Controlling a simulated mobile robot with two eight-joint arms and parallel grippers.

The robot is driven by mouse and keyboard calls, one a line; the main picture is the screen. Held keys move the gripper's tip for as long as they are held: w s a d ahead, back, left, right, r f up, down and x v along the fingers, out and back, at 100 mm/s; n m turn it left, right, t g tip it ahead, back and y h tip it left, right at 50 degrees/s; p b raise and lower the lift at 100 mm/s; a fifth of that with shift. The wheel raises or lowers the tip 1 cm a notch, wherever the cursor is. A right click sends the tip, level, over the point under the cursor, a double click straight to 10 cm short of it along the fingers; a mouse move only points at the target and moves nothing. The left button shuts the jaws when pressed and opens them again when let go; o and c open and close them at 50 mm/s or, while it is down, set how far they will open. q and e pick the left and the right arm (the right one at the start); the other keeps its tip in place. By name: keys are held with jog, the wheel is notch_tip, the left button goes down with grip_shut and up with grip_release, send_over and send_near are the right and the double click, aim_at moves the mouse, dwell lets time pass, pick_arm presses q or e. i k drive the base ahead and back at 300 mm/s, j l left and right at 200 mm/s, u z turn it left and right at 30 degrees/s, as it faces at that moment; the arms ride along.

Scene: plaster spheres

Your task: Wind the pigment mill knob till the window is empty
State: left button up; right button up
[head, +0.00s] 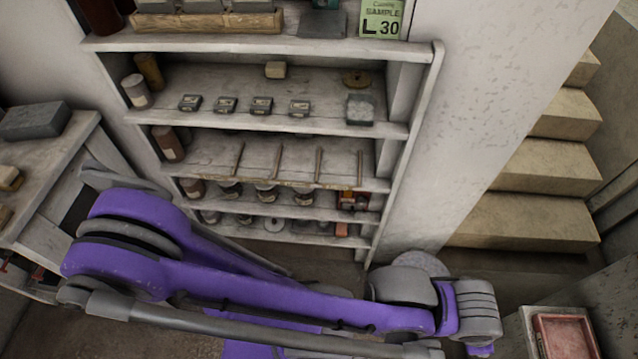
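I cannot make out a pigment mill, its knob or its window in the head view. A purple and grey arm of mine crosses the lower part of the picture from left to right and hides part of the floor and the lower left of the shelf unit. Its far end shows grey ribbed joints at the lower right, and no gripper fingers show there. My other gripper does not show either.
A pale shelf unit (425,95) holds small dark boxes (262,105), jars (137,91) and thin rods (318,165). Stone steps (535,165) rise at the right. A red tray (565,338) sits at the lower right. A bench (45,180) with a grey block (35,121) stands left.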

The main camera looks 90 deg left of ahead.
aim_at(361, 202)
jog(key=u, duration=1.8)
jog(key=k+l+u, duration=0.1)
jog(key=u, duration=0.3)
jog(key=k+l+u, duration=0.1)
jog(key=u, duration=0.25)
jog(key=k+u, duration=0.2)
jog(key=u, duration=0.2)
jog(key=k+l, duration=0.1)
jog(key=k, duration=0.25)
